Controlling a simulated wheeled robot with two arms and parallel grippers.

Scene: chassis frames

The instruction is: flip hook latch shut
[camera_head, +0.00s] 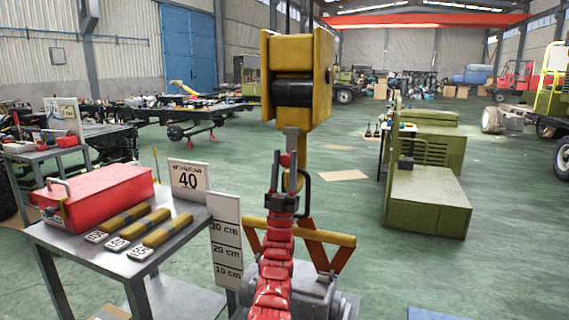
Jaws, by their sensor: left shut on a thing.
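A yellow hook block (323,75) with a dark roller hangs in the upper middle. A grey shank (291,140) runs down from it to the hook, and a yellow part of the hook (299,180) shows below. A small red piece (284,160) sits at the shank's lower end; I cannot tell if it is the latch. My left gripper (284,188), on my red segmented arm, reaches up to the hook from below. It is shut on a part at the hook, apparently the latch. The jaws hide much of the hook and latch. My right gripper is out of view.
A grey machine (315,290) with an orange-brown frame (342,260) stands below the hook. At left, a metal table (150,262) holds a red toolbox (105,195) and yellow-black bars (168,230). A height board (226,240) stands beside it. Green cabinets (428,203) stand right; floor between is clear.

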